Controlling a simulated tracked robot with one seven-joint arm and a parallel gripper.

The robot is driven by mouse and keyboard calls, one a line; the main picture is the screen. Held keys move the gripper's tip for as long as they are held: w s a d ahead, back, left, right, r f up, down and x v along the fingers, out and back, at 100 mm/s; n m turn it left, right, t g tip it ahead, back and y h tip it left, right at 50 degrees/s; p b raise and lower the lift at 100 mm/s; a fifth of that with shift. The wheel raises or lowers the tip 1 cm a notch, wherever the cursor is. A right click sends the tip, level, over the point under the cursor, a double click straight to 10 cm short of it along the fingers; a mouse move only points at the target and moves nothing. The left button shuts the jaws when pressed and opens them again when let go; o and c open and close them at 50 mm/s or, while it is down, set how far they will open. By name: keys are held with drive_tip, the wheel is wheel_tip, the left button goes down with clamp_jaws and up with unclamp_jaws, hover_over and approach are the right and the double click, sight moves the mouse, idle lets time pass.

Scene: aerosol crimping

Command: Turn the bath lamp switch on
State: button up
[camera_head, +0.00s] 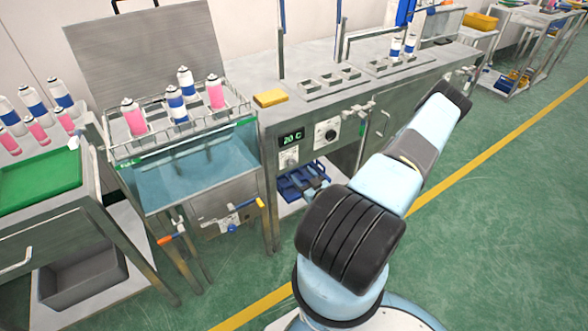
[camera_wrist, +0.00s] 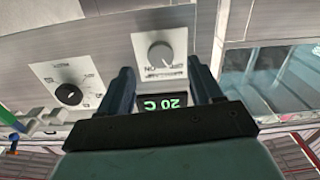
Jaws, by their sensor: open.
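The bath lamp switch is a round grey knob (camera_wrist: 160,54) on a white plate with upside-down lettering in the wrist view. In the head view its white plate (camera_head: 289,158) is under the green 20 C display (camera_head: 292,136). The display also shows in the wrist view (camera_wrist: 164,103), between my fingers. My gripper (camera_wrist: 162,68) is open and empty, its two dark fingers spread on either side of the lower part of the switch plate. I cannot tell whether they touch the panel, or which mark the knob points to. My gripper is not clearly visible in the head view.
A black dial (camera_head: 326,133) on a white plate sits right of the display; it also shows in the wrist view (camera_wrist: 68,94). A water bath (camera_head: 190,180) with a can rack stands to the left. Valve handles and pipes project from the front. A blue bin (camera_head: 290,185) sits below.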

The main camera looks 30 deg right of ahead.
sight(293, 166)
drive_tip(key=shift+w+a, duration=0.1)
drive_tip(key=shift+w, duration=2.65)
